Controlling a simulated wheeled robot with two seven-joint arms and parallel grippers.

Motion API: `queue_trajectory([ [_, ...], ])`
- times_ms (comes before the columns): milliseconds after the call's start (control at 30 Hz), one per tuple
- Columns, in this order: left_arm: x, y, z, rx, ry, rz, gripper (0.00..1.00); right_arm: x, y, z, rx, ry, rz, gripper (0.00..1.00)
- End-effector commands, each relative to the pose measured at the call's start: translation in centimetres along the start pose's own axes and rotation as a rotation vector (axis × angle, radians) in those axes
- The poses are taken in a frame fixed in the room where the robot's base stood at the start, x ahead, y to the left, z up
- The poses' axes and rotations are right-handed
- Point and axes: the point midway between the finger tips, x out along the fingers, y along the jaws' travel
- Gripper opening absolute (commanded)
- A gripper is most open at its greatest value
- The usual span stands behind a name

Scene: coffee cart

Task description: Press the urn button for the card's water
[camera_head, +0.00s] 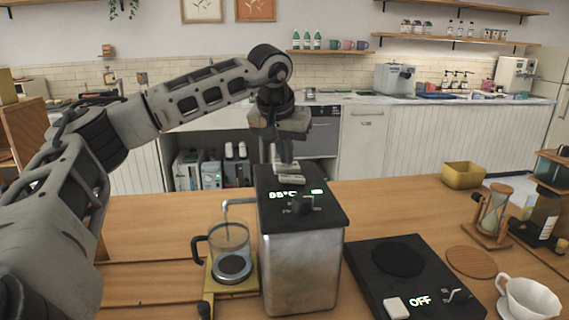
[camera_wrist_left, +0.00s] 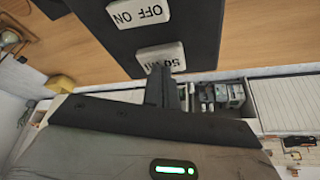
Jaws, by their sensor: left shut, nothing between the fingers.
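The metal urn (camera_head: 300,270) with a black top stands on the wooden counter, a green temperature readout and a dark knob on its top. My left gripper (camera_head: 284,165) points down over the back of the urn's top, its fingers shut and empty. The shut fingertips (camera_wrist_left: 163,72) overlap this second button's edge; contact cannot be told. A glass press (camera_head: 230,245) is under the urn's spout. No card shows. My right gripper is out of view.
The counter behind the scale is clear.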

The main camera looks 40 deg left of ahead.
Motion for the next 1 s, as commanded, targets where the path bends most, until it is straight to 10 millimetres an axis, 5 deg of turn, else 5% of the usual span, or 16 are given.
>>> queue_trajectory([
  [1000, -1.7, 0.0, -0.7, 0.000, -0.001, -0.001, 0.00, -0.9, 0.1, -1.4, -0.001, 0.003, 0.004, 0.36],
])
